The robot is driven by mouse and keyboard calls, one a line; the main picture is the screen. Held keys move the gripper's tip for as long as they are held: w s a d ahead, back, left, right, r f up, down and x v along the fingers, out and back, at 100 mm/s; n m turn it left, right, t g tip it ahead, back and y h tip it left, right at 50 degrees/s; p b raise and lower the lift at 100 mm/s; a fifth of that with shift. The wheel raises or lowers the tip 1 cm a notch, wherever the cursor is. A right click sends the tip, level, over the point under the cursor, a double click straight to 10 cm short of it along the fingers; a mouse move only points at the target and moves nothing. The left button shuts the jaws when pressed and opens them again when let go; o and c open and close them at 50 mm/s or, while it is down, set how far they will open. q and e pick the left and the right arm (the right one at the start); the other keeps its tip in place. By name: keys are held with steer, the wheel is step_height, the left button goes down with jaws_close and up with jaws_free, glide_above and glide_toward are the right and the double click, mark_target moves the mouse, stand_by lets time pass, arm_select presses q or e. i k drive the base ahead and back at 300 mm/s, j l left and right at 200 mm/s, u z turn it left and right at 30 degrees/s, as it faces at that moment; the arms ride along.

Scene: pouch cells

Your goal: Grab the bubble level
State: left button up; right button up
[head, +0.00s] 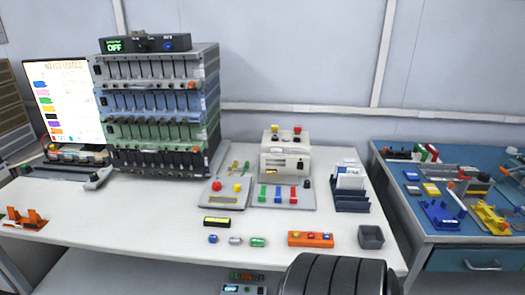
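I cannot tell for sure which thing is the bubble level. A small black bar with a yellow window (217,222) lies flat near the middle of the white table and looks most like one, but its markings are too small to read. A small yellow piece (431,190) on the blue bench is another possible one, also too small to tell. Nothing touches the black and yellow bar. Neither of my grippers shows in the head view.
The white table (130,218) holds a tall cell rack (160,105), a beige device (285,160), an orange block (310,239) and a grey bin (371,237). The blue bench (410,222) at right is cluttered. A dark ribbed shape covers the bottom edge. The white table's left front is mostly clear.

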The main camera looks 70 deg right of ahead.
mark_target(212, 222)
steer(key=l+z, duration=0.1)
steer(key=z, duration=1.6)
steer(key=k+l, duration=0.05)
